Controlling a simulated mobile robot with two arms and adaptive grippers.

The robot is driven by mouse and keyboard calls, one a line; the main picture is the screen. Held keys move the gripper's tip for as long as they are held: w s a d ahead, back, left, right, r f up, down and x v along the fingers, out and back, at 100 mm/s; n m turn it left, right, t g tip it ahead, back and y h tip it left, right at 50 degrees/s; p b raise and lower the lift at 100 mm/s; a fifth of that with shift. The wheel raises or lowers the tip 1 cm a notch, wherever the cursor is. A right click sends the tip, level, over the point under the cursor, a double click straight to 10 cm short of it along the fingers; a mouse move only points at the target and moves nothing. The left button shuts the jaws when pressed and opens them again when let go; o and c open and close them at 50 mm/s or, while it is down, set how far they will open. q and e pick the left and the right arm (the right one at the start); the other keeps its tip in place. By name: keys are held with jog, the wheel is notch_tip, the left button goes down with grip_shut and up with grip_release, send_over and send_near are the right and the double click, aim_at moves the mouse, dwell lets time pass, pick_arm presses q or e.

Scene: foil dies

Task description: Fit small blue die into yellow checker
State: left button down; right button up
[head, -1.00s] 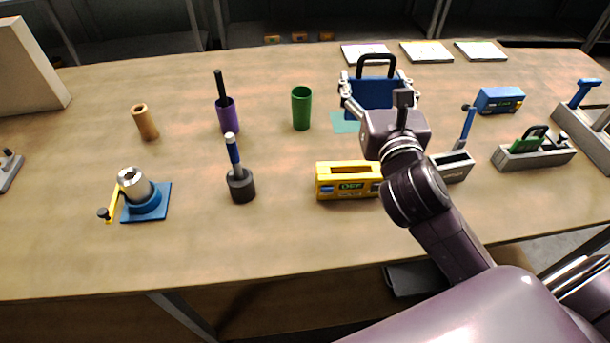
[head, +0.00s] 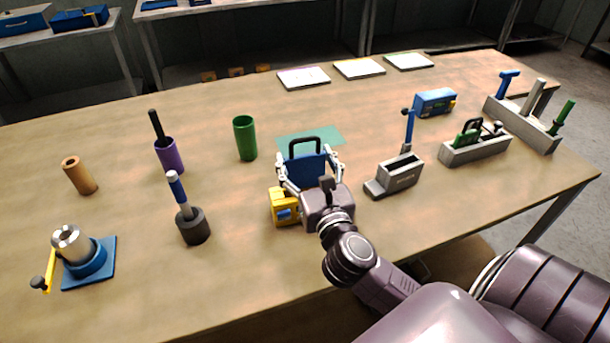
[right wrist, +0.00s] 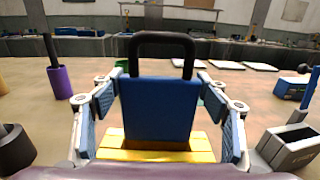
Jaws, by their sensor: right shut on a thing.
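The small blue die (head: 305,170) is a flat blue block with a black loop handle. My right gripper (head: 308,166) is shut on it from both sides. In the right wrist view the die (right wrist: 158,108) stands upright between the finger pads, handle on top. The yellow checker (head: 284,208) is a yellow box on the table, largely hidden behind my right wrist. In the right wrist view its top (right wrist: 112,145) shows beneath and around the lower edge of the die. I cannot tell whether the die touches it or is in its slot. My left gripper is not in view.
A grey holder (head: 400,177) with a blue-handled tool stands to the right. A blue box (head: 435,102) and grey racks (head: 475,148) lie beyond. A dark cup (head: 194,228), purple cup (head: 170,157) and green cup (head: 245,140) stand left. A teal mat (head: 318,137) is behind.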

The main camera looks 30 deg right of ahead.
aim_at(306, 174)
jog(key=shift+f+b, duration=0.45)
jog(key=shift+f, duration=1.55)
jog(key=shift+f, duration=0.15)
jog(key=o, duration=1.6)
jog(key=shift+f, duration=0.1)
jog(key=shift+r, duration=0.25)
jog(key=shift+b+v, duration=1.75)
jog(key=shift+v, duration=4.3)
jog(key=shift+a+f, duration=0.1)
